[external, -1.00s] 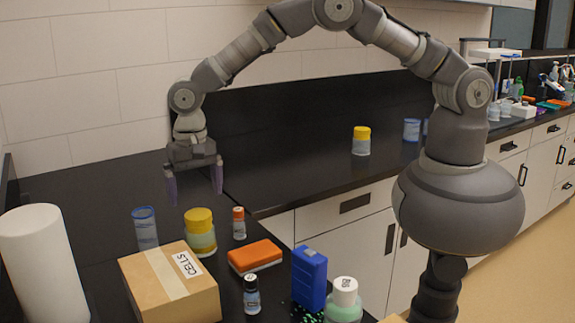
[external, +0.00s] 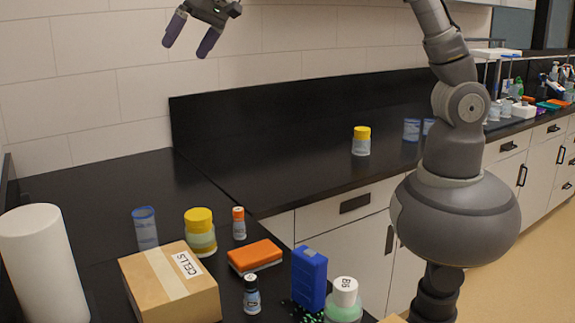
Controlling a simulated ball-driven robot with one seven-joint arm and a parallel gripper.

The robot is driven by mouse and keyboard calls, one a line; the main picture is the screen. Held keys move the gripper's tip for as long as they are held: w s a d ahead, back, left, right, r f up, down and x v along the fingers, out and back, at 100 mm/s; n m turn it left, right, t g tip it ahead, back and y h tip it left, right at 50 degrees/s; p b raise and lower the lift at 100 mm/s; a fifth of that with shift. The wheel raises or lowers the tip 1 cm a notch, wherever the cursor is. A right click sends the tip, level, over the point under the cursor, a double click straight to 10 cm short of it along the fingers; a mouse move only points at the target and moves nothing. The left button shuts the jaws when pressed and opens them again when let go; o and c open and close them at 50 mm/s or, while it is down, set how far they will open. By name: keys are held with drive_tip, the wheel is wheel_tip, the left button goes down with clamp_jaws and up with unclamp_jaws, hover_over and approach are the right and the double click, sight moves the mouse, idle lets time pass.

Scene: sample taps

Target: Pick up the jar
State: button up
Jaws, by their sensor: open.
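My gripper (external: 187,47) is raised high at the top left, in front of the tiled wall. Its two dark fingers are spread with nothing between them. Several jars are in view. A yellow-lidded jar with pale green contents (external: 201,238) stands upright behind the cardboard box, well below my gripper. A smaller yellow-lidded jar (external: 361,146) stands on the far counter. A white-lidded jar with green contents (external: 344,306) stands at the front edge, partly cut off by the frame. The pictures do not tell which one is the task's jar.
A cardboard box marked CELLS (external: 172,290), a white roll (external: 45,265), a blue-rimmed cup (external: 146,230), two small bottles (external: 239,224), an orange-topped block (external: 256,256) and a blue container (external: 310,277) crowd the near counter. Small green pieces are spilled beside the blue container.

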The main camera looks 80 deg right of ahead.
drive_tip(key=s+d+r+n+t+b, duration=0.1)
drive_tip(key=s+d+r+t+b, duration=0.2)
drive_tip(key=s+r, duration=0.3)
drive_tip(key=s+d+r+n+t+h+b, duration=0.1)
drive_tip(key=s+d+r+n+t+b, duration=0.1)
drive_tip(key=s+d+r, duration=0.3)
drive_tip(key=s+d+r+n+t+b, duration=0.2)
drive_tip(key=s+d+r+t+b, duration=0.2)
drive_tip(key=s+r, duration=0.4)
wheel_tip(320, 180, up, 2)
drive_tip(key=shift+s+r+b, duration=0.1)
drive_tip(key=shift+s+b, duration=0.25)
drive_tip(key=shift+b, duration=0.05)
